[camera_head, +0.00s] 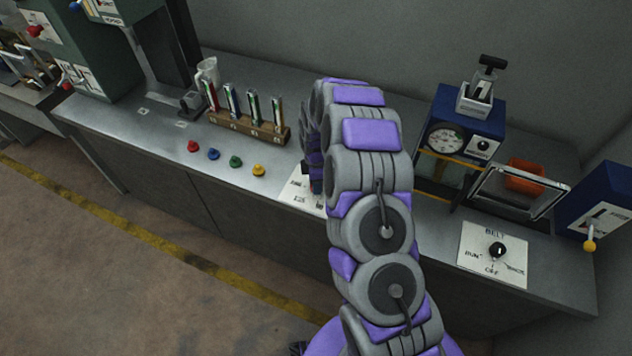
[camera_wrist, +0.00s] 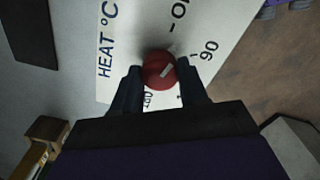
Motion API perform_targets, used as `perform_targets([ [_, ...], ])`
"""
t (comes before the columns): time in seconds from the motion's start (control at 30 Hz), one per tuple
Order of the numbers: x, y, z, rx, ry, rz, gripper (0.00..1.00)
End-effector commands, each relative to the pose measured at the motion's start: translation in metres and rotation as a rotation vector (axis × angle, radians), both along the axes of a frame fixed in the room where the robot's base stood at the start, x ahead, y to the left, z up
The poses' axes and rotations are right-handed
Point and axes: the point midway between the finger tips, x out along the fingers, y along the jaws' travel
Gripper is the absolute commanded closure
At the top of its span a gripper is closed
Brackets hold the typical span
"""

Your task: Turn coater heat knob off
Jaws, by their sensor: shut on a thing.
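The heat knob (camera_wrist: 157,66) is a round red knob with a white pointer mark, on a white panel (camera_wrist: 128,25) lettered "HEAT °C". The panel's dial shows "90", a partly cut-off word that looks like "OFF", and a number near "180". The white mark slants up and to the right in the wrist view. My gripper (camera_wrist: 160,88) is shut on the knob, one dark finger on each side. In the head view my purple and grey arm hides the knob and most of the panel (camera_head: 296,196).
A wooden rack (camera_head: 240,130) of vials and several coloured buttons (camera_head: 235,161) are left of my arm. A blue gauge unit (camera_head: 462,125), a clear-walled box with an orange thing (camera_head: 524,178) and a belt knob (camera_head: 497,250) are to the right.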

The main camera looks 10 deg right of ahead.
Motion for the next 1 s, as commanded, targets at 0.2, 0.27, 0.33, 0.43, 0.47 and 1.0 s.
perform_targets([
  [0.2,0.0038,0.0003,0.0019,-0.001,-0.010,0.151,0.87],
  [0.27,0.0039,0.0003,0.0020,-0.001,-0.011,0.183,0.87],
  [0.33,0.0041,0.0003,0.0021,-0.001,-0.011,0.214,0.87],
  [0.43,0.0042,0.0003,0.0022,-0.001,-0.011,0.249,0.87],
  [0.47,0.0043,0.0002,0.0023,-0.001,-0.011,0.258,0.87],
  [1.0,0.0048,-0.0001,0.0028,-0.002,-0.012,0.295,0.87],
])
